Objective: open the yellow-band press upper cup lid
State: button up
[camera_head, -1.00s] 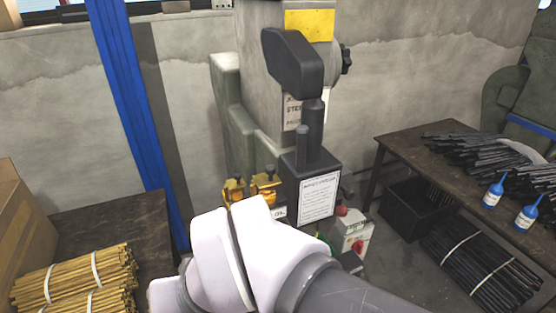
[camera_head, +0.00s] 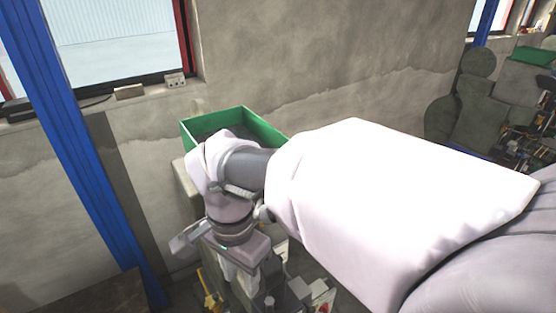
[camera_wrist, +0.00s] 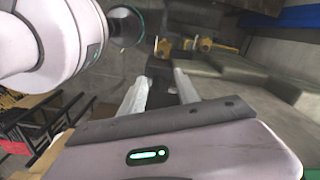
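My gripper (camera_head: 238,278) hangs in front of the press (camera_head: 188,190), low in the head view. In the wrist view its two pale fingers (camera_wrist: 158,92) stand apart with nothing between them. Two brass-yellow cup fittings show beyond the fingertips, a left one (camera_wrist: 162,48) and a right one (camera_wrist: 204,45), both apart from the fingers. A bit of brass-yellow (camera_head: 210,301) shows at the bottom of the head view. My arm hides most of the press. The yellow band is not visible now, and I cannot tell the lid's state.
A green bin (camera_head: 262,127) sits at the top of the press, close behind my wrist. A blue post (camera_head: 75,140) stands at the left, and a dark tabletop (camera_head: 105,297) lies lower left. A dark rack (camera_wrist: 45,125) shows at the wrist view's left.

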notch_tip(320, 180, down, 17)
jog(key=shift+a+r+b, duration=0.15)
jog(key=shift+b, duration=0.35)
jog(key=shift+c, duration=0.2)
grip_shut()
